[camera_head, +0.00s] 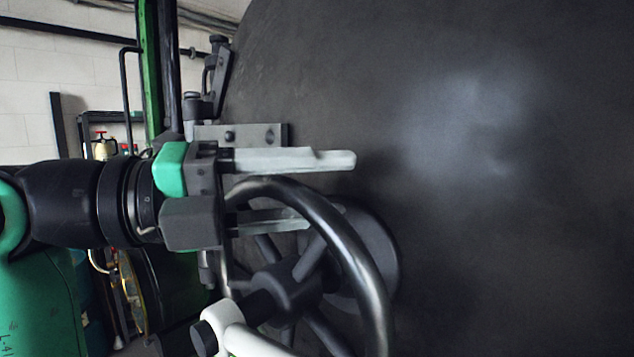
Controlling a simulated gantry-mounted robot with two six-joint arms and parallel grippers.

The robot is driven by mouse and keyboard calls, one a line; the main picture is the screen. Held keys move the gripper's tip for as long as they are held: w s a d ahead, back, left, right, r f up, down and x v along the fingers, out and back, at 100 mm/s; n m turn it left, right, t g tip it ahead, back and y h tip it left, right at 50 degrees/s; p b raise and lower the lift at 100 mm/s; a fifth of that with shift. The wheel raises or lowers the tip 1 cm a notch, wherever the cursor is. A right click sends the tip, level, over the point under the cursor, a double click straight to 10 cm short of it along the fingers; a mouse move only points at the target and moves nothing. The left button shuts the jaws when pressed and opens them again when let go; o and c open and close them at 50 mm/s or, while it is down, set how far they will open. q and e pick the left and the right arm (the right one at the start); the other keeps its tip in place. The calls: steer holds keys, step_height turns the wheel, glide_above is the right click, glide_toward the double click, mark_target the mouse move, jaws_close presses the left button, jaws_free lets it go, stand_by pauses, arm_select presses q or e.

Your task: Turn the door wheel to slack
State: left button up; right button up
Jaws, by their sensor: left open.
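The door wheel (364,262) is a dark, shiny, spoked handwheel in front of the large dark round door (500,230). Its lower part is cut off by the bottom of the picture. My left gripper (328,191) comes in from the left at the wheel's upper rim and is open. Its upper finger lies above the rim. Its lower finger is inside the rim, partly hidden by it, so the top of the rim runs between the two. I cannot tell whether either finger touches the rim. My right gripper is not in view.
A white bar with a black end (250,340) crosses in front of the wheel's lower spokes. A metal bracket (270,134) sits just above my left gripper. A green post (151,70) and black pipes stand at the left. The door face to the right is clear.

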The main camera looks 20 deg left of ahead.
arm_select(q)
steer(key=shift+c, duration=0.2)
jaws_close()
steer(key=shift+s+r, duration=0.1)
steer(key=shift+r, duration=0.05)
stand_by(1.1)
